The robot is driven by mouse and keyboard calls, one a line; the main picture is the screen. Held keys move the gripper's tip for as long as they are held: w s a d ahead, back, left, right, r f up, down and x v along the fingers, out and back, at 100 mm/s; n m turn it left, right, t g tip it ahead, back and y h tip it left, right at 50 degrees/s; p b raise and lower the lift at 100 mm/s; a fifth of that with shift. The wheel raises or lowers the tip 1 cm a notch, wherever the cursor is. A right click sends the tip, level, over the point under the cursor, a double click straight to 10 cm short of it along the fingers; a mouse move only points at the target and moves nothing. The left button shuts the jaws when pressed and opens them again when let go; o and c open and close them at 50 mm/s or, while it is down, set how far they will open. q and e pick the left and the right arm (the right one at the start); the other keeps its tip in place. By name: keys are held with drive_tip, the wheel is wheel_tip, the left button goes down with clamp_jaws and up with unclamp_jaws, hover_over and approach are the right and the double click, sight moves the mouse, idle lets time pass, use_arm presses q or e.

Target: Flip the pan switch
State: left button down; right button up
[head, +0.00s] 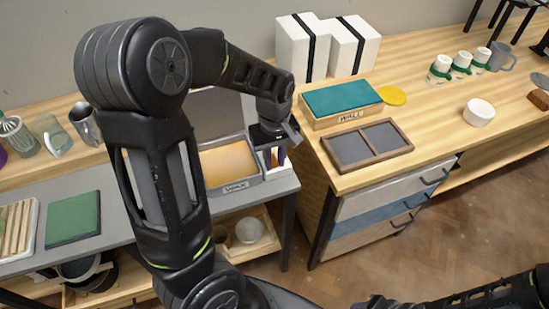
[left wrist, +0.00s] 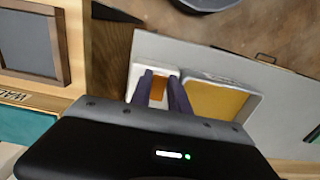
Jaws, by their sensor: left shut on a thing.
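The wax pan (head: 249,183) is a grey tray of orange-yellow wax with a WAX label, on the grey bench at the left; it also shows in the left wrist view (left wrist: 222,100). A white switch housing (head: 285,169) stands at its right end. My left gripper (head: 274,160) reaches down over this housing. In the left wrist view, its two dark fingers (left wrist: 159,84) are on either side of a small orange part (left wrist: 158,90), the pan switch, and are shut on it. The switch's position is hidden. My right arm shows at the lower right; its gripper (head: 375,302) is only partly visible.
A wooden counter to the right holds a teal-topped WALL box (head: 341,102), a dark two-part tray (head: 350,163), white boxes (head: 303,50) and several cups. A gap separates the grey bench (head: 118,205) from the counter. A green mat (head: 72,218) lies on the bench.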

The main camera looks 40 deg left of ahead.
use_arm(q)
drive_tip(key=shift+w+a+r+g+h+p, duration=0.2)
drive_tip(key=shift+a+g+h+p, duration=0.15)
drive_tip(key=shift+g+h+p, duration=0.35)
drive_tip(key=shift+w+g+h, duration=0.1)
drive_tip(key=shift+g+h, duration=0.2)
drive_tip(key=shift+h, duration=0.4)
drive_tip(key=c, duration=1.5)
unclamp_jaws()
drive_tip(key=v, duration=0.7)
drive_tip(key=shift+a+r+b, duration=0.1)
drive_tip(key=shift+r+b, duration=0.3)
drive_tip(key=shift+f, duration=0.1)
